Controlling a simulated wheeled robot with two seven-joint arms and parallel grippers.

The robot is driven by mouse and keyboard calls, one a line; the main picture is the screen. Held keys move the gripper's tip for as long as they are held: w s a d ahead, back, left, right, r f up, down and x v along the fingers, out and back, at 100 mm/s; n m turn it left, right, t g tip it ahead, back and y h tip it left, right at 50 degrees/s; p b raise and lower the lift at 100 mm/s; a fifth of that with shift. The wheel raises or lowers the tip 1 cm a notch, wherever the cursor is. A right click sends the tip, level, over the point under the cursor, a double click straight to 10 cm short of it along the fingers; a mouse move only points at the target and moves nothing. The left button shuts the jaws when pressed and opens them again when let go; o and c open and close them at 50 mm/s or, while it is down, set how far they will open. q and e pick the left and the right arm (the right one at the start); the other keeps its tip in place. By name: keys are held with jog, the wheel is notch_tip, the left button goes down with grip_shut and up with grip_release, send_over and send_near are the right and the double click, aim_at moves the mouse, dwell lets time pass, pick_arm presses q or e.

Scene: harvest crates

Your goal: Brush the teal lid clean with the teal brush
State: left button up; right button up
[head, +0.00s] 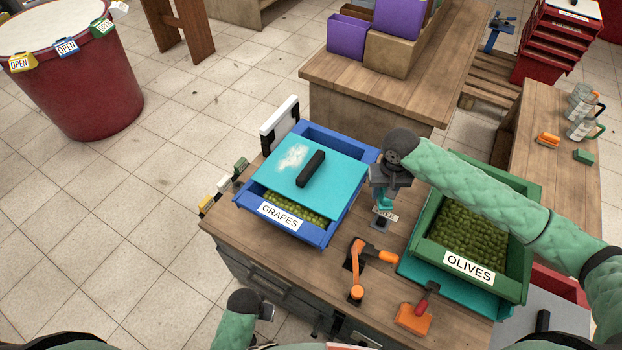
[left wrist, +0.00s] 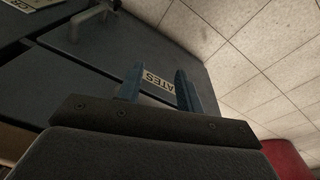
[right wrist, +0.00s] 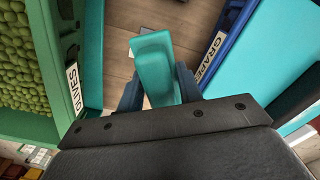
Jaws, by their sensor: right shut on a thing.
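The teal lid (head: 335,185), with a black handle, lies over most of the blue GRAPES crate (head: 315,236). A white powdery patch (head: 292,157) is on its far left part. My right gripper (head: 383,190) is shut on the teal brush (head: 384,203) above the table, just right of the GRAPES crate and apart from the lid. In the right wrist view the brush (right wrist: 153,70) sticks out between the fingers, with the lid (right wrist: 285,75) at the right. My left gripper (left wrist: 158,88) is open and empty, low before the grey drawer fronts; in the head view its fingers are hardly visible.
The green OLIVES crate (head: 523,288) stands at the right on a teal sheet or lid (head: 411,268). An orange lever tool (head: 357,268) and an orange block with a red handle (head: 412,319) are at the table's front. A white board (head: 279,117) stands behind the GRAPES crate.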

pick_arm(q)
jog(key=o, duration=0.4)
notch_tip(320, 180, up, 10)
jog(key=s+b, duration=0.1)
jog(key=b, duration=0.2)
pick_arm(e)
jog(key=f, duration=0.3)
jog(key=s+f+b, duration=0.1)
jog(key=f, duration=0.3)
jog(key=f+b, duration=0.1)
jog(key=f, duration=0.2)
jog(key=shift+s+f, duration=0.35)
pick_arm(q)
notch_tip(320, 180, up, 9)
jog(key=s, duration=0.2)
jog(key=shift+s+a, duration=0.35)
jog(key=shift+s, duration=0.05)
jog(key=shift+f, duration=0.1)
